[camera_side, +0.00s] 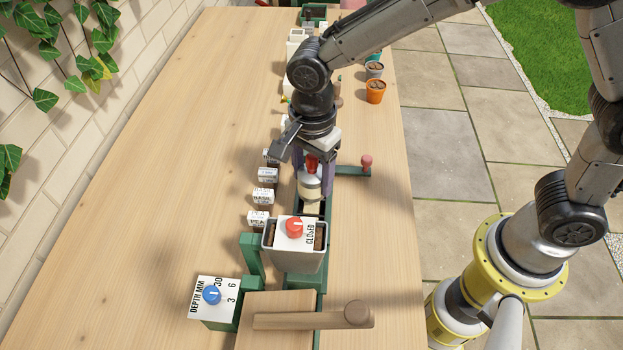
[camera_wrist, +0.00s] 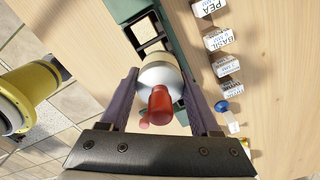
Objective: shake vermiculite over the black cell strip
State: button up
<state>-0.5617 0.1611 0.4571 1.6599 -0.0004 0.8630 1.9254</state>
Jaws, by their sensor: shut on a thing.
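My gripper (camera_side: 312,176) has its two purple fingers closed around a pale, round-bodied shaker (camera_side: 310,187) with a red top. In the wrist view, my gripper (camera_wrist: 160,82) holds the shaker (camera_wrist: 160,72) between its fingers, its red knob towards the camera. The black cell strip (camera_wrist: 149,45) lies in the green frame beyond the shaker; one cell shows a pale, cream fill and others look dark. In the side view only a little of the strip (camera_side: 312,208) shows; the shaker and fingers hide the rest. I cannot tell the shaker's exact height above the strip.
A grey hopper (camera_side: 295,262) with a red dial at CLOSED stands in front of the strip. A DEPTH MM box (camera_side: 214,298) with a blue dial is nearer left. Seed packets (camera_side: 264,196) line the left. A wooden handle (camera_side: 315,317) crosses the front. The left table is clear.

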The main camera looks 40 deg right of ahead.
jog(key=shift+w+d, duration=0.9)
jog(key=shift+w, duration=0.05)
dwell(0.4)
jog(key=shift+w+d, duration=0.4)
jog(key=shift+s+a, duration=0.8)
jog(key=shift+s, duration=0.05)
jog(key=shift+w+d, duration=0.85)
jog(key=shift+w, duration=0.05)
